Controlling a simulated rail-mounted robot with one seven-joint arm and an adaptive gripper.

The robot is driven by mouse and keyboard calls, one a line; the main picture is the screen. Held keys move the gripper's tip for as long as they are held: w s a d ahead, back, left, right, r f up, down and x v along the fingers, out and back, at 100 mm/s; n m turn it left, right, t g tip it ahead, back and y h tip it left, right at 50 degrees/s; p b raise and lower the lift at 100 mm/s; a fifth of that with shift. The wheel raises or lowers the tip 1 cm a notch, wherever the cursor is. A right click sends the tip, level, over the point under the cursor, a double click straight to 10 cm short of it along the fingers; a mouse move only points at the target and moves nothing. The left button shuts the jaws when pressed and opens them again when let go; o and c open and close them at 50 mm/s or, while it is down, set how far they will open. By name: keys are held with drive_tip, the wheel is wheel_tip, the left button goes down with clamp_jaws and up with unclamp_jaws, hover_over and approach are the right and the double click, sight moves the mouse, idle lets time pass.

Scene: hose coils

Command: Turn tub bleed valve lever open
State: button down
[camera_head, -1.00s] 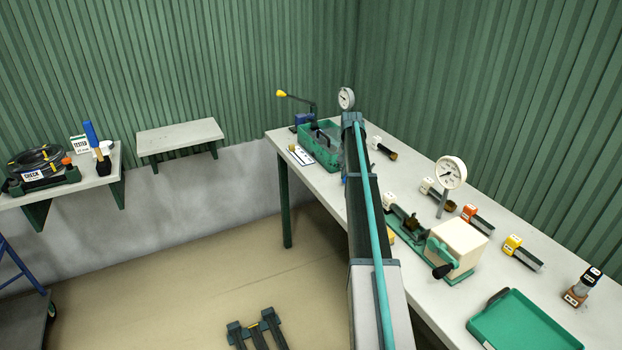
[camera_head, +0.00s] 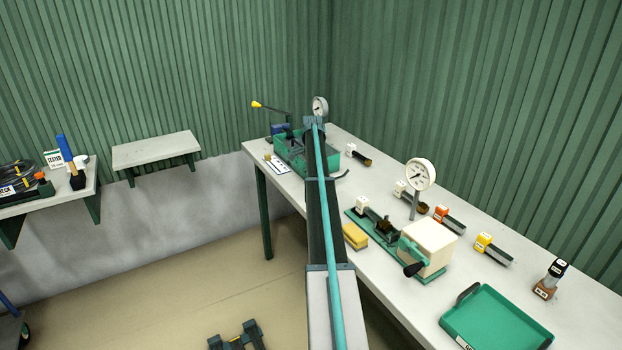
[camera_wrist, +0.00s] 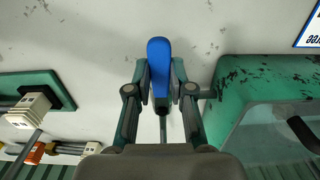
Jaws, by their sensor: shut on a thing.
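The bleed valve lever, with a rounded blue handle (camera_wrist: 159,55), is in the upper middle of the wrist view. My gripper (camera_wrist: 160,85) is shut on it, with one finger on each side of the blue part. A short pipe (camera_wrist: 206,94) joins the lever's side to the green tub (camera_wrist: 238,88) on the right. The tub (camera_head: 283,158) also shows at the far end of the bench in the head view, partly behind my arm. My gripper and the lever are hidden there. The lever's exact angle is hard to tell.
A pump handle with a yellow tip (camera_head: 257,104) and a gauge (camera_head: 320,107) rise by the tub. A labelled card (camera_head: 276,165) lies beside it. A yellow sponge (camera_head: 355,236), a cream block (camera_head: 428,244) and a green tray (camera_head: 497,320) lie nearer on the bench (camera_head: 395,310).

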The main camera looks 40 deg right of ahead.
drive_tip(key=shift+w+d, duration=0.1)
idle(0.3)
drive_tip(key=c, duration=1)
unclamp_jaws()
drive_tip(key=shift+r, duration=0.15)
wheel_tip(320, 180, up, 12)
drive_tip(key=shift+f, duration=0.1)
